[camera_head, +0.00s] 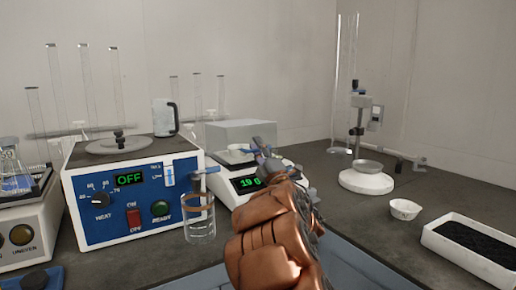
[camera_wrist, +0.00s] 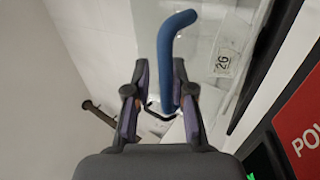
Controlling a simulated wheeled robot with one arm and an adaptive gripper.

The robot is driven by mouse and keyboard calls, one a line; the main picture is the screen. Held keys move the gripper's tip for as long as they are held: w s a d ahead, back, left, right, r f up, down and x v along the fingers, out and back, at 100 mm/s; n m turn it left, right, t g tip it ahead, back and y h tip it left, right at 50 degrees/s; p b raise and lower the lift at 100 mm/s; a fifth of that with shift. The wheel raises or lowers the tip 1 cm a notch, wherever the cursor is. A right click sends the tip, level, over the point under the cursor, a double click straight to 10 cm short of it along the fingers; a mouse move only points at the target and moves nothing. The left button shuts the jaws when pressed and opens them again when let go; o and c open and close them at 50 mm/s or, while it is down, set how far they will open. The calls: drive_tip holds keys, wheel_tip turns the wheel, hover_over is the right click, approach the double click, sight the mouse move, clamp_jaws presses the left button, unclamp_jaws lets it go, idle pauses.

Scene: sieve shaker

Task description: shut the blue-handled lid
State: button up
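A curved blue handle (camera_wrist: 170,60) stands between the two fingers of my gripper (camera_wrist: 160,75) in the wrist view. The fingers are apart, with the handle closer to the right one; I cannot tell whether it touches. A pale, see-through surface lies behind the handle, perhaps the lid, but its edges are unclear. In the head view my gripper (camera_head: 264,160) is over the front of the white scale (camera_head: 284,166), which reads about 19 g. My copper-coloured arm hides part of the scale. A grey box-like part (camera_head: 240,132) rises at the scale's back.
A blue-fronted heating unit (camera_head: 130,205) showing OFF stands left of the scale. A glass beaker (camera_head: 200,222) with a blue-topped hanger stands close in front. A white stand (camera_head: 366,182), small white cup (camera_head: 405,209) and white tray (camera_head: 433,240) stand right, with bare counter between.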

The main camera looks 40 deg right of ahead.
drive_tip(key=shift+s+f, duration=0.35)
drive_tip(key=s+a, duration=0.2)
drive_tip(key=s, duration=1)
drive_tip(key=shift+a, duration=0.35)
